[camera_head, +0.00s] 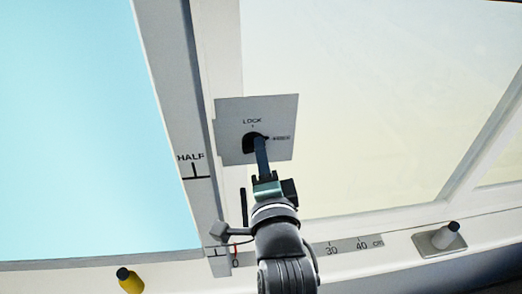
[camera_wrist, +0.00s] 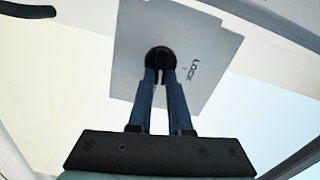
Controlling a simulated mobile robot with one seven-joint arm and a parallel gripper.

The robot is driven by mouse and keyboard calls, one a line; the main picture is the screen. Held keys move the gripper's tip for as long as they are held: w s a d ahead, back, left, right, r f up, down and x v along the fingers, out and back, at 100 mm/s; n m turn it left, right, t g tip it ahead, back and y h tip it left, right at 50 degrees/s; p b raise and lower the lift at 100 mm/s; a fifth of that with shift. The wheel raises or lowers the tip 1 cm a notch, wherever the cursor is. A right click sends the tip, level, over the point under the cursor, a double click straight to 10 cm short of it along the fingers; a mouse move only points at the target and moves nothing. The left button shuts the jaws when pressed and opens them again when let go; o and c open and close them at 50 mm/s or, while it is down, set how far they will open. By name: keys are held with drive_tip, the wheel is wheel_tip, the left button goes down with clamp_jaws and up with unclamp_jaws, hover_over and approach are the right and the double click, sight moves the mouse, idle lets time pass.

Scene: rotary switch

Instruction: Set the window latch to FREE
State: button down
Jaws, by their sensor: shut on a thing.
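The window latch is a small dark knob (camera_head: 248,145) on a grey plate (camera_head: 228,118) fixed to the window frame. The plate reads LOCK above the knob; a smaller mark to its right is too blurred to read. In the wrist view the round black knob (camera_wrist: 159,54) sits on the plate (camera_wrist: 208,28), with LOCK printed to its right. My gripper (camera_head: 260,142) reaches up from below and is shut on the knob. In the wrist view its two blue fingers (camera_wrist: 161,74) close in on the knob. The fingers hide part of the knob, so I cannot tell where it points.
A pale window pane (camera_head: 370,90) fills the right, and blue shows at left. A HALF mark (camera_head: 190,157) is on the upright frame. A centimetre scale (camera_head: 347,246) runs along the sill.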

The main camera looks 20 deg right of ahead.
drive_tip(key=shift+f+m, duration=0.1)
drive_tip(key=shift+m, duration=1)
drive_tip(key=c, duration=0.8)
unclamp_jaws()
drive_tip(key=shift+c, duration=0.2)
drive_tip(key=b+v, duration=0.1)
drive_tip(key=v, duration=1.2)
